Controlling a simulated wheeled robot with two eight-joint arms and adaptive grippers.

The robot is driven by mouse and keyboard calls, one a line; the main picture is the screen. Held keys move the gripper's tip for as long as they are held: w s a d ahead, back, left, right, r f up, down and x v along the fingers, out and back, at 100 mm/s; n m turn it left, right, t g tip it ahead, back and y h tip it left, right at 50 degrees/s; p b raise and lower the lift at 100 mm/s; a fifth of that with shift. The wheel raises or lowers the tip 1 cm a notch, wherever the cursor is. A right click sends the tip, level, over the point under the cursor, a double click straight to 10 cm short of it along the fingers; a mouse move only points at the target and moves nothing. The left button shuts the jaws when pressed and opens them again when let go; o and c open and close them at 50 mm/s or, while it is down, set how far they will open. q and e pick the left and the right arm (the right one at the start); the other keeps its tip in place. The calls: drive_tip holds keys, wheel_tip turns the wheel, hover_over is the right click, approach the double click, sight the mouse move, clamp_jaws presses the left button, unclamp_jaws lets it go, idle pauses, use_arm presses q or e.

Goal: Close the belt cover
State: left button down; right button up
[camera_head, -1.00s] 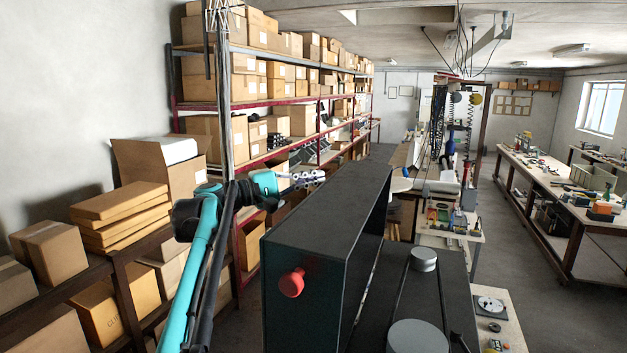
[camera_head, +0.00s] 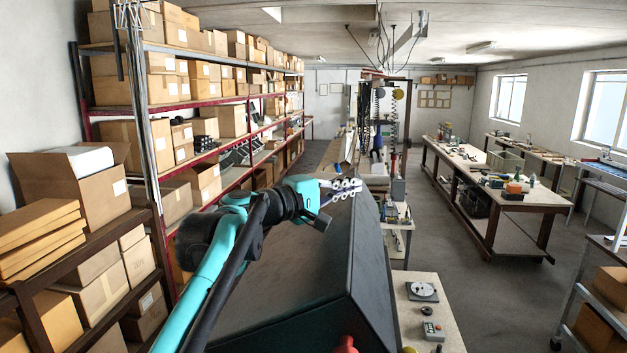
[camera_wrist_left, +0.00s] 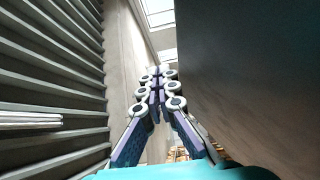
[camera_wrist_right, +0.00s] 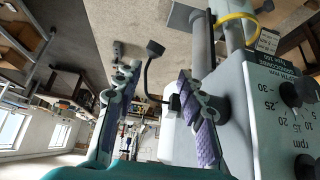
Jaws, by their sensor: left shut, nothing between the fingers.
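The belt cover (camera_head: 365,270) is a large dark box at the bottom centre of the head view, leaning over to the right. A red knob (camera_head: 345,346) shows at its near end. The pulleys are not visible. My left gripper (camera_head: 345,187) is shut and empty at the cover's far upper edge; contact is unclear. In the left wrist view, its fingers (camera_wrist_left: 155,78) are together beside a dark panel, apparently the cover (camera_wrist_left: 240,80). My right gripper (camera_wrist_right: 155,75) is open and empty, seen only in its wrist view, beside a grey machine housing (camera_wrist_right: 275,110).
A black-knobbed lever (camera_wrist_right: 155,49) stands beyond the right fingers. Shelves of cardboard boxes (camera_head: 100,205) line the left. A small table (camera_head: 422,313) with a dial and a button box stands right of the cover. A workbench (camera_head: 490,190) is farther right, with open floor between.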

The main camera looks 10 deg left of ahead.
use_arm(q)
drive_tip(key=d+f, duration=0.1)
drive_tip(key=d, duration=0.1)
drive_tip(key=d+f+m+y, duration=0.1)
drive_tip(key=d+f, duration=0.1)
drive_tip(key=d, duration=0.1)
drive_tip(key=s+d+f+m+g, duration=0.1)
drive_tip(key=d+f, duration=0.1)
drive_tip(key=shift+d+y, duration=0.4)
drive_tip(key=d+f+y+b, duration=0.1)
drive_tip(key=d+f+b, duration=0.1)
drive_tip(key=d+f, duration=0.2)
drive_tip(key=shift+w+d+f+m+g, duration=0.15)
drive_tip(key=shift+d+f+m+g, duration=0.2)
drive_tip(key=shift+f, duration=0.6)
drive_tip(key=shift+a, duration=0.2)
